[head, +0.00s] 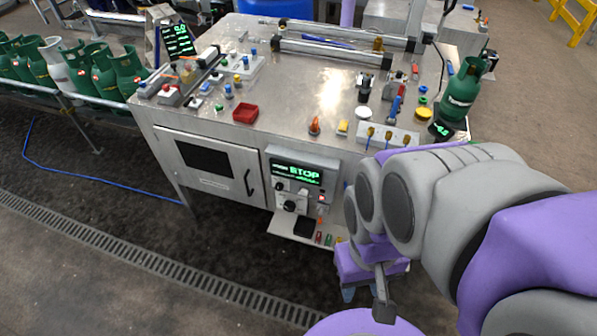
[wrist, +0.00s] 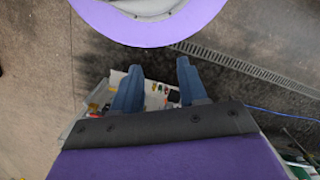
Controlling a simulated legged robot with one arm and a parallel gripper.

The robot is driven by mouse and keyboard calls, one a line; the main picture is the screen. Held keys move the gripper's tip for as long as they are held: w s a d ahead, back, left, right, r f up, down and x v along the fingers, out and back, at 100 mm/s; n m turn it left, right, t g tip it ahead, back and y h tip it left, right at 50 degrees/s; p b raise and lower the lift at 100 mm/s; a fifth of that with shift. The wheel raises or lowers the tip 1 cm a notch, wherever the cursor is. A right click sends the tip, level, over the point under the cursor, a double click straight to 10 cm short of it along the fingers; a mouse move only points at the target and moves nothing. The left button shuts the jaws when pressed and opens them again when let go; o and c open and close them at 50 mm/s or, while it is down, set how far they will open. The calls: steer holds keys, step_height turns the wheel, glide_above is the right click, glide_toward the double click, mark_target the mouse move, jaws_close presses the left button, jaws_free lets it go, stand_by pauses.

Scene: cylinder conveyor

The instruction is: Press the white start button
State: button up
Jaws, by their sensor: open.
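A control box (head: 300,180) with a green display reading STOP is mounted on the front of the steel workbench (head: 330,85). It carries small knobs and pale buttons, too small to tell which is the white start button. A white round cap (head: 363,112) also lies on the bench top; I cannot tell what it is. My gripper (wrist: 159,64) is open and empty, its two blue fingers apart. In the head view it is low, in front of the bench and right of the control box, partly hidden by my arm.
Green gas cylinders and a white one (head: 68,70) stand on a conveyor at left. A green cylinder (head: 461,90) stands on the bench's right end. A red tray (head: 245,113) and small parts lie on the bench. A shelf with small coloured items (head: 325,238) juts below the box.

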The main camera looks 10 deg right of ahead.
jaws_close()
stand_by(1.4)
